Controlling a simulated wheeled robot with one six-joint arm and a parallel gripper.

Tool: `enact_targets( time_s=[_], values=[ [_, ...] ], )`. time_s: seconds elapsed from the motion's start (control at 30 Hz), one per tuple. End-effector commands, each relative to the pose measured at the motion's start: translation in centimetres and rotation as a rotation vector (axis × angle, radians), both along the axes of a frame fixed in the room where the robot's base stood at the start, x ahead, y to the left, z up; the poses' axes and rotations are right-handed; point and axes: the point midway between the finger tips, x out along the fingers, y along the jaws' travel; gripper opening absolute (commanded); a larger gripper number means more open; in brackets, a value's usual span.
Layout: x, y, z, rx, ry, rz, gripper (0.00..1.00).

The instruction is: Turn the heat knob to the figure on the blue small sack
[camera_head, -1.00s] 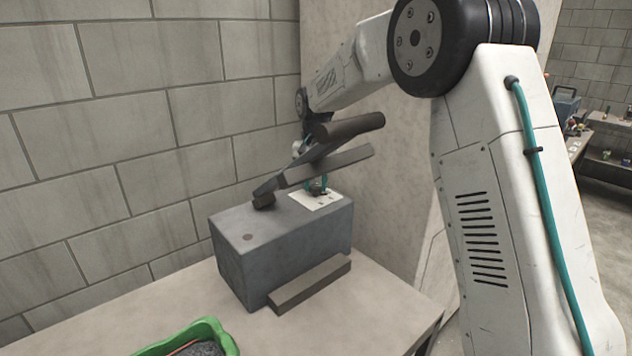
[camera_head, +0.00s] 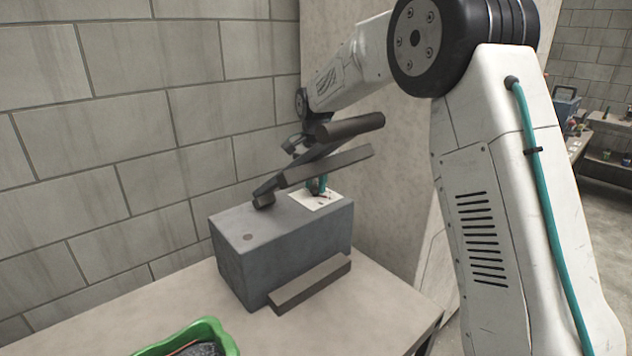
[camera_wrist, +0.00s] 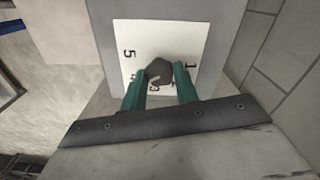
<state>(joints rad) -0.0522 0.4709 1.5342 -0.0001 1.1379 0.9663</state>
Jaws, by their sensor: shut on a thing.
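The heat knob (camera_wrist: 159,72) is a dark grey knob on a white dial plate (camera_wrist: 143,32), which also shows on top of the grey box in the head view (camera_head: 328,202). In the wrist view the figures 5, 3 and 1 can be read around it; others are partly hidden. My gripper (camera_wrist: 160,80) has its two teal fingers on either side of the knob, shut on it; in the head view its fingers are mostly hidden behind my arm. No blue small sack can be made out in these frames.
The grey box (camera_head: 240,265) stands on a pale table (camera_head: 190,310) near a block wall (camera_head: 120,130). A grey bar (camera_head: 310,284) lies along its front. A green tray (camera_head: 205,325) with dark contents is at the bottom edge. The table's right front is clear.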

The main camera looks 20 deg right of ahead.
Motion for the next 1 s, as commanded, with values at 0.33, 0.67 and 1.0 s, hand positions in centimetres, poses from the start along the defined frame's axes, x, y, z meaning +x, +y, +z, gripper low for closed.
enact_targets(
  time_s=[0.33, 0.67, 1.0],
  values=[
    [0.3, 0.0, 0.4, 0.0, -0.014, -0.003, 0.07],
    [0.1, 0.0, 0.2, 0.0, -0.006, -0.002, 0.52],
    [0.2, 0.0, 3.8, 0.0, -0.009, -0.002, 0.52]
  ],
)
